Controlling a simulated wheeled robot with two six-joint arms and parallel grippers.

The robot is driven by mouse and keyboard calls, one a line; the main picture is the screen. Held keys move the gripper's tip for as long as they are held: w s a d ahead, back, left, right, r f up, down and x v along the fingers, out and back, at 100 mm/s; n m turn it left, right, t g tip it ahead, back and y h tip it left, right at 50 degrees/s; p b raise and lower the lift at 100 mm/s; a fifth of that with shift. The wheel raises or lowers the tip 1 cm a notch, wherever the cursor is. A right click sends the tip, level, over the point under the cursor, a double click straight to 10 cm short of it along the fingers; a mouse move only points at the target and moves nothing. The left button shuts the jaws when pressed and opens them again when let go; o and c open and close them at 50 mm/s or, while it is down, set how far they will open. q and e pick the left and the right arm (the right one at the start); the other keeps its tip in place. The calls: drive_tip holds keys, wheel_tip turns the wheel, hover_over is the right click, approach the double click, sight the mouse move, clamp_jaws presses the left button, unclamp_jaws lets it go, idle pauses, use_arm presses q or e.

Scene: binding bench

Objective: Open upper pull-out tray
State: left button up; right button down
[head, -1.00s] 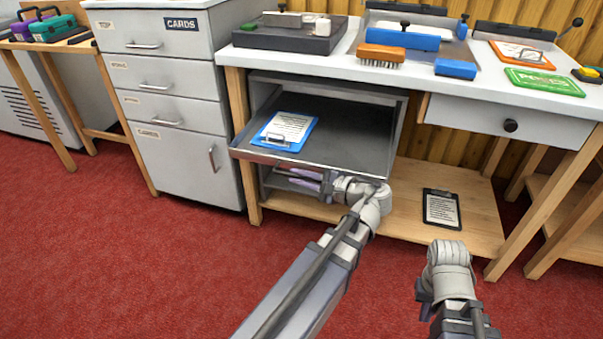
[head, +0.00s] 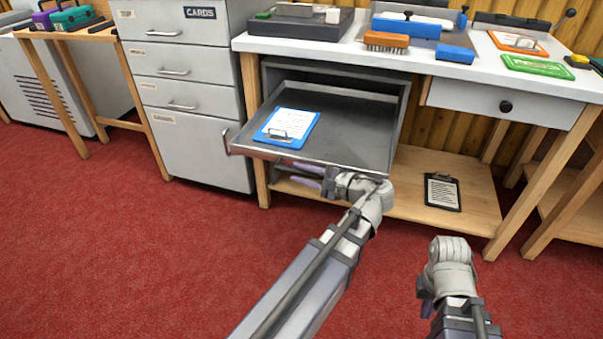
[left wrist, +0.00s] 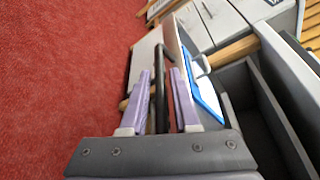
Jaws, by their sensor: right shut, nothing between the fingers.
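The upper pull-out tray (head: 355,130) is a dark grey tray standing well out from the cabinet under the bench. A blue clipboard with a white sheet (head: 286,128) lies on it. My left gripper (head: 305,180) is low at the tray's front, partly hidden by its own wrist.
A lower shelf (head: 405,205) holds a black clipboard (head: 442,192). A grey CARDS cabinet (head: 195,130) stands close to the tray's left. A drawer with a black knob (head: 506,106) is at the right. Red carpet in front is clear.

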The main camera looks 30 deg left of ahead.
use_arm(q)
drive_tip(key=shift+o, duration=1)
drive_tip(key=p+v, duration=0.1)
drive_tip(key=v, duration=0.6)
drive_tip(key=shift+d+p, duration=0.3)
drive_tip(key=shift+d, duration=0.1)
drive_tip(key=shift+r, duration=0.1)
